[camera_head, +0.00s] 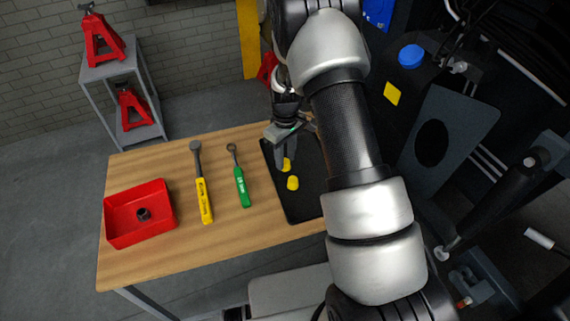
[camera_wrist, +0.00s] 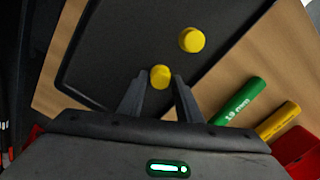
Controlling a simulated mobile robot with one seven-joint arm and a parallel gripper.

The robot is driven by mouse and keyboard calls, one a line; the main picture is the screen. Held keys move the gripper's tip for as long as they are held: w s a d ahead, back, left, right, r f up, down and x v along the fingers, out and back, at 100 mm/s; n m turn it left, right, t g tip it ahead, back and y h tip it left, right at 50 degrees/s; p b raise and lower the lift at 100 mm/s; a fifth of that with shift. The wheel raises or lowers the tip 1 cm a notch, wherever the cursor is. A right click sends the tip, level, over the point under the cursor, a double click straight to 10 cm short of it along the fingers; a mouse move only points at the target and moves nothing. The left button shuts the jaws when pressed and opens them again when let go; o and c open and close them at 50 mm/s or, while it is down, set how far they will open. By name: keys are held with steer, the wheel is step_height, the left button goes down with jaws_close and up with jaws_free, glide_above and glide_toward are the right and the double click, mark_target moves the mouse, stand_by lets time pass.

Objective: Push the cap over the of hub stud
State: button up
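Two yellow caps are on the black mat (camera_head: 310,207) on the wooden table. One cap (camera_head: 287,165) is at my gripper (camera_head: 284,158); in the wrist view this cap (camera_wrist: 160,77) appears between my fingertips (camera_wrist: 161,76). The fingers are spread, with a slight gap on each side of the cap. I cannot tell their height above it. The other cap (camera_head: 292,183) sits apart from the fingers, and in the wrist view it (camera_wrist: 192,40) is up and to the right. I cannot make out which part of the dark chassis (camera_head: 432,145) is the hub stud.
Left of the mat lie a green-handled wrench (camera_head: 241,187), a yellow-handled tool (camera_head: 204,200) and a red tray (camera_head: 125,235) holding a dark part. The chassis at right has a blue round part (camera_head: 411,56) and a yellow patch (camera_head: 393,94). Red jack stands (camera_head: 101,38) stand on a shelf.

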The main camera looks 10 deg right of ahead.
mark_target(285, 161)
steer(key=shift+c, duration=0.3)
steer(key=c, duration=0.5)
steer(key=shift+r+p, duration=1.55)
steer(key=shift+r, duration=1.45)
